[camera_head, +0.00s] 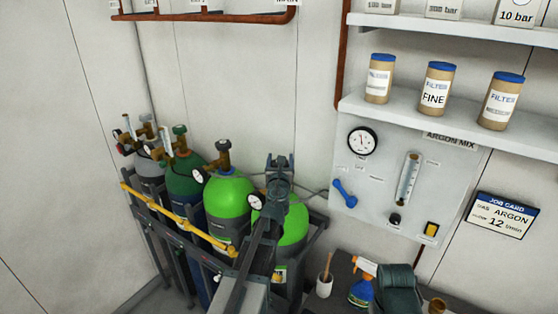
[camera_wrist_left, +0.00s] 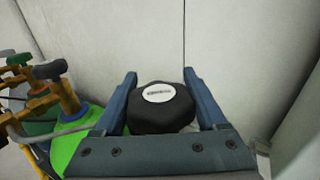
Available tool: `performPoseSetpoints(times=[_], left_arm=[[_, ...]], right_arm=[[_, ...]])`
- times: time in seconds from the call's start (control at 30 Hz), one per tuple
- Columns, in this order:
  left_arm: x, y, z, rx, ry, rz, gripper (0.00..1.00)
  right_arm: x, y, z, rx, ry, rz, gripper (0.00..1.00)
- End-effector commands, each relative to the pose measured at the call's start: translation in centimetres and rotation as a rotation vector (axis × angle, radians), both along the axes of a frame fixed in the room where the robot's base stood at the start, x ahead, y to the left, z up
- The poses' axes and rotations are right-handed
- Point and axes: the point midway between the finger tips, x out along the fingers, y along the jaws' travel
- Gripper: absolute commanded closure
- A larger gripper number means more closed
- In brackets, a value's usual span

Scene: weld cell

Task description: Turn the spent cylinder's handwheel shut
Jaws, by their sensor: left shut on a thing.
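In the left wrist view a black handwheel (camera_wrist_left: 162,112) with a pale label on its top sits between the two fingers of my left gripper (camera_wrist_left: 165,100), which is shut on it. In the head view my left gripper (camera_head: 279,165) is above the rightmost bright green cylinder (camera_head: 294,229), and it hides the handwheel there. A round gauge (camera_head: 257,201) shows beside the gripper. A second bright green cylinder (camera_head: 229,197) stands to the left with its own brown valve and dark handwheel (camera_head: 222,146).
Dark green (camera_head: 184,180) and grey (camera_head: 150,165) cylinders stand further left in the rack, behind a yellow bar (camera_head: 182,221). A panel (camera_head: 378,186) with a gauge and a flowmeter is on the right wall. A spray bottle (camera_head: 362,290) and a cup (camera_head: 324,284) stand below it.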

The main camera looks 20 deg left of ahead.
Motion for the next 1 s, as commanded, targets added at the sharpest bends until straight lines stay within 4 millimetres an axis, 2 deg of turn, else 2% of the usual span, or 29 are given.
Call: performPoseSetpoints(times=[0.63, 0.67, 0.8, 1.0], left_arm=[[0.05, -0.19, -0.02, -0.001, 0.0, -0.053, 0.82], [0.05, -0.19, -0.02, -0.001, 0.0, -0.053, 0.23], [0.05, -0.17, -0.02, -0.001, 0.0, -0.052, 0.0], [0.06, -0.16, -0.01, -0.001, 0.0, -0.052, 0.0]], right_arm=[[0.0, 0.0, -0.02, 0.0, 0.0, 0.0, 1.0], [0.0, 0.0, -0.02, 0.0, 0.0, 0.0, 1.0], [0.0, 0.0, -0.01, 0.0, 0.0, 0.0, 1.0], [0.0, 0.0, -0.01, 0.0, 0.0, 0.0, 1.0]])
